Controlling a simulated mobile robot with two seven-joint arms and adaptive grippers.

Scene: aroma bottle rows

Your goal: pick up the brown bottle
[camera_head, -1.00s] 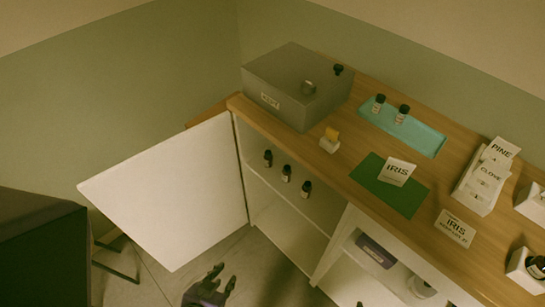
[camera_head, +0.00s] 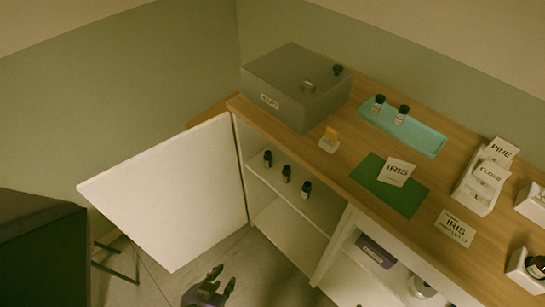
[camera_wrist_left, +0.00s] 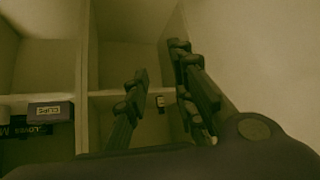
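Several small dark bottles with black caps and pale labels are in the head view; their colour is too dim to tell which is brown. A row of them stands on the upper shelf of the open cabinet: a left bottle (camera_head: 268,158), a middle bottle (camera_head: 286,173) and a right bottle (camera_head: 306,189). My left gripper (camera_head: 223,277) is open and empty, low in front of the cabinet and apart from the bottles. My right gripper is not in view.
The open white door (camera_head: 170,190) stands left of the shelf. On the wooden top (camera_head: 455,130) are a grey box (camera_head: 285,85), a teal tray (camera_head: 430,142) with two bottles, a green mat (camera_head: 405,203) and label cards. The floor before the cabinet is clear.

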